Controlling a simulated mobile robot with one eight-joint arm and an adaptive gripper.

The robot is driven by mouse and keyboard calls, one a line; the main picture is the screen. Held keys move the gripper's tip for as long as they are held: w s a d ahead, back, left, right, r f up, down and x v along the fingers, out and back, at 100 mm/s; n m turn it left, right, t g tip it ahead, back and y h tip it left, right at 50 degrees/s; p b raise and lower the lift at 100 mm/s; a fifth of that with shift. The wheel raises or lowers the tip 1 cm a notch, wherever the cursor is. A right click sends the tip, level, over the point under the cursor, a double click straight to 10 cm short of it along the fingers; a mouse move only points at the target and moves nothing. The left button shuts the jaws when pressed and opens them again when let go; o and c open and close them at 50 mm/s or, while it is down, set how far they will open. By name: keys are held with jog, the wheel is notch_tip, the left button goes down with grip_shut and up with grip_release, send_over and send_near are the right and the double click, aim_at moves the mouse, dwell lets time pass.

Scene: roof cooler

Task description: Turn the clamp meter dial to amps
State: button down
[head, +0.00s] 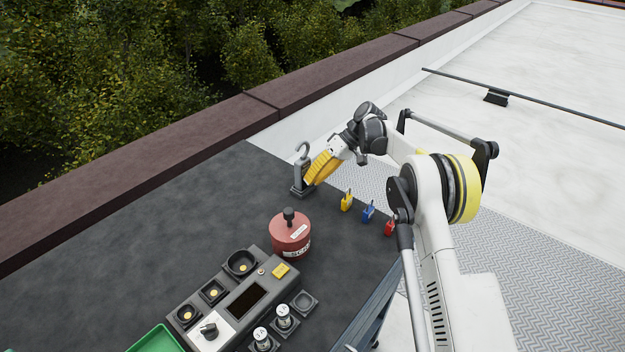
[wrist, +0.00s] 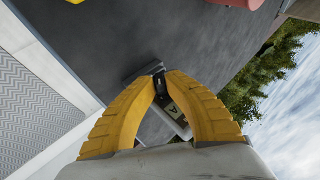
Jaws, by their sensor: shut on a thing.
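The clamp meter (head: 302,172) is a grey upright device with a hook-shaped jaw on top, standing on a dark base on the black table top. My gripper (head: 310,180) reaches it from the right with its yellow fingers against its face. In the wrist view my gripper (wrist: 158,76) has its fingertips closed together on a small black part, which looks like the dial (wrist: 160,86). Part of the grey meter, with a pale label marked "A" (wrist: 174,108), shows between the fingers. The fingers hide most of the dial, so its setting cannot be read.
A red canister (head: 291,238) stands nearer, below the meter. Yellow (head: 347,202), blue (head: 368,213) and red (head: 390,228) padlocks line the right edge. A grey console (head: 222,320) and green tray (head: 155,341) are at the front. The table left of the meter is clear.

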jog(key=shift+f+g+y, duration=0.1)
jog(key=shift+g+y, duration=0.3)
dwell(0.4)
jog(key=c, duration=1.3)
grip_release()
jog(key=shift+c, duration=0.2)
jog(key=shift+w, duration=0.1)
jog(key=v, duration=0.7)
jog(key=shift+d, duration=0.2)
jog(key=shift+w, duration=0.1)
